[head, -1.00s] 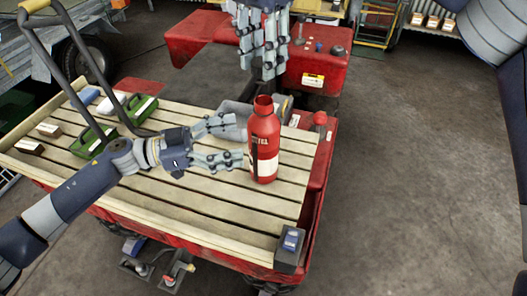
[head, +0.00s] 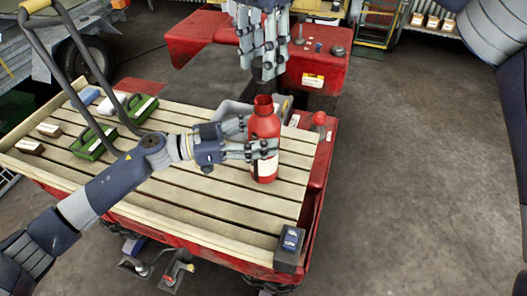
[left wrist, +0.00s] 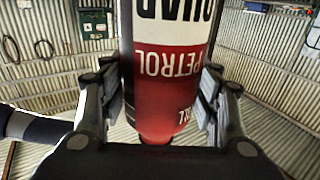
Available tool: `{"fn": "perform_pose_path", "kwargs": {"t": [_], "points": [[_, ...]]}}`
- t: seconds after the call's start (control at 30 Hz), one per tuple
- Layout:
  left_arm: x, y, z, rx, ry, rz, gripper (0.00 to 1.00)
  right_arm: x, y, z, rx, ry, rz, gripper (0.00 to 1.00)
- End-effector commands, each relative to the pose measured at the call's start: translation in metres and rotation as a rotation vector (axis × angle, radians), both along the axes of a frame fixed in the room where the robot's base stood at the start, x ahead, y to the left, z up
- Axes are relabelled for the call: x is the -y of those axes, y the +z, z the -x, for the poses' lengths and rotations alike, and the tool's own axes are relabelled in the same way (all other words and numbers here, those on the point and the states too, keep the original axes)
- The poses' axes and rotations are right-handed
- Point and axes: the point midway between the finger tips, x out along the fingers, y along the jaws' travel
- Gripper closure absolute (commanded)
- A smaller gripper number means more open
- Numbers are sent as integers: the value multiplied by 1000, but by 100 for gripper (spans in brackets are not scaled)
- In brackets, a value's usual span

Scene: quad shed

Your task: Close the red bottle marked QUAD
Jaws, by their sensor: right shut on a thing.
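The red bottle (head: 264,124) stands upright and uncapped on the slatted cart deck (head: 215,215). In the left wrist view the bottle (left wrist: 165,95) shows upside down, with the words QUAD and PETROL. My left gripper (head: 262,147) has its fingers on both sides of the bottle's body, open around it; any contact is hard to make out. My right gripper (head: 262,70) points down just above the bottle's mouth. It is shut on a small dark thing (head: 261,74), perhaps the cap, mostly hidden by the fingers.
Green boxes (head: 92,141) and small pale-topped blocks lie at the deck's left. A grey item stands behind the bottle. A dark box (head: 290,248) is at the front right corner. A black handle (head: 55,75) rises at the left. Deck space in front of the bottle is clear.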

Motion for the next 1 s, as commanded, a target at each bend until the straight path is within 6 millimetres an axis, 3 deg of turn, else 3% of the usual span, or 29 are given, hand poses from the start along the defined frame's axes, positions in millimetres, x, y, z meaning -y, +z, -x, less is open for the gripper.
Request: {"fn": "perform_pose_path", "kwargs": {"t": [0.03,0.13,0.27,0.6,1.0], "points": [[0,0,0,0,0,0,66,0,0,0,0,0,0,73],[0,0,0,0,0,0,86,0,0,0,0,0,0,73],[0,0,0,0,0,-1,86,1,-7,0,-2,0,1,73],[0,0,0,0,0,0,86,1,-49,0,-3,0,-4,73],[0,0,0,0,0,0,86,1,-50,0,-2,0,-4,73]]}}
